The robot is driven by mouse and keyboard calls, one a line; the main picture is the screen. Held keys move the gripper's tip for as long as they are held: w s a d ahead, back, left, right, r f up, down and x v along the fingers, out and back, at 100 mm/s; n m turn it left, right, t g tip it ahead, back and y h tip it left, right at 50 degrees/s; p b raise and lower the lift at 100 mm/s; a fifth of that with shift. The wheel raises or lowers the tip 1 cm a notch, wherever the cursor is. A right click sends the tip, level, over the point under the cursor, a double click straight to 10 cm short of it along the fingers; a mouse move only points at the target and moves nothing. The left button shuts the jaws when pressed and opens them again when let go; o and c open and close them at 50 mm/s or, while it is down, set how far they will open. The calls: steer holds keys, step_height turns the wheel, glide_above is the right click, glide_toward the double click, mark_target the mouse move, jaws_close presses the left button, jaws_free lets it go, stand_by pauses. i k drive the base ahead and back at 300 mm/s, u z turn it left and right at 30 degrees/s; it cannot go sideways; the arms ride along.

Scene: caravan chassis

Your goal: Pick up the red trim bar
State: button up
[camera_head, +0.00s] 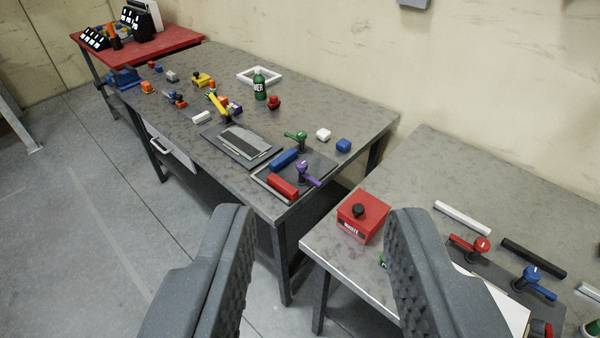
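A short red bar (283,186) lies near the front right corner of the long grey table, and it is the thing that best fits the red trim bar. A blue bar (283,160) lies just behind it, and a purple-handled valve (308,173) stands close to its right. My gripper (321,212) is open and empty, its two dark padded fingers wide apart in the foreground. The red bar is beyond the fingertips, a little left of the middle of the gap, and not touched.
A second grey table (420,165) at right holds a red box (363,217), a white bar (462,218), a black bar (533,258) and valves with red and blue handles. A green bottle (260,84) stands on the long table. Open floor (90,220) lies at left.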

mark_target(290, 191)
steer(key=z, duration=0.35)
steer(key=i, duration=1.3)
steer(key=z, duration=0.25)
